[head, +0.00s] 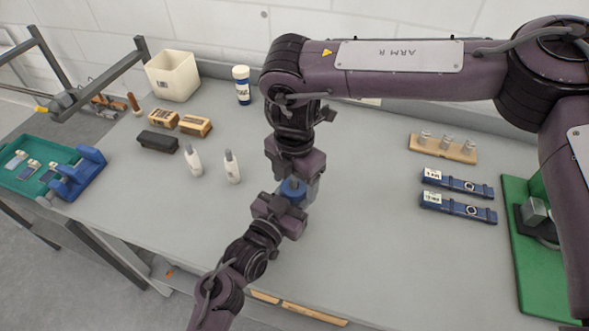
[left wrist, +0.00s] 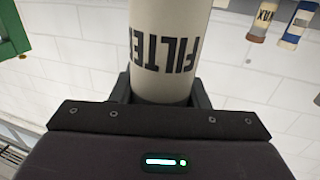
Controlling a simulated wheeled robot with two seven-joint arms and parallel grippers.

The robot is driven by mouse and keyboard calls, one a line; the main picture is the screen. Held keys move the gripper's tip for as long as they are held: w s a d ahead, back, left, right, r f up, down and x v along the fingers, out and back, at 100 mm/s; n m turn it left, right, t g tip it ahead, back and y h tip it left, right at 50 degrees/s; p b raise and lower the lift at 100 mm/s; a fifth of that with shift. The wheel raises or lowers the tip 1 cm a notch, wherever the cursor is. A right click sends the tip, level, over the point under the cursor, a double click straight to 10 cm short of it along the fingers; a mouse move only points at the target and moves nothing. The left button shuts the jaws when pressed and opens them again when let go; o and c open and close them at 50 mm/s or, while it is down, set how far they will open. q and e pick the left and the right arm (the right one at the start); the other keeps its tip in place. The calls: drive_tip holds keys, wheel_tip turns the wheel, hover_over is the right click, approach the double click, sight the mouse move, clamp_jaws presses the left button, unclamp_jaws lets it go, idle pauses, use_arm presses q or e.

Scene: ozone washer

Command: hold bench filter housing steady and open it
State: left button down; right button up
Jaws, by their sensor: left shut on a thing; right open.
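The filter housing shows in the head view as a blue top (head: 293,189) between my two grippers; its lower body is hidden there. In the left wrist view its off-white cylinder (left wrist: 172,45) bears dark lettering, with "FILTE" readable. My left gripper (head: 284,207) is shut on this cylinder, with a finger on each side. My right gripper (head: 297,182) points down from above at the blue top, open, with a finger beside it. Whether it touches the top cannot be told.
Two white bottles (head: 232,167) and a black block (head: 157,142) stand left of the grippers. Two blue bars (head: 457,207), a wooden rack (head: 443,149) and a green board (head: 530,280) are right. Bench between is clear.

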drive_tip(key=shift+f, duration=0.15)
drive_tip(key=c, duration=1.1)
drive_tip(key=shift+o, duration=0.2)
drive_tip(key=n, duration=1)
drive_tip(key=o, duration=1.1)
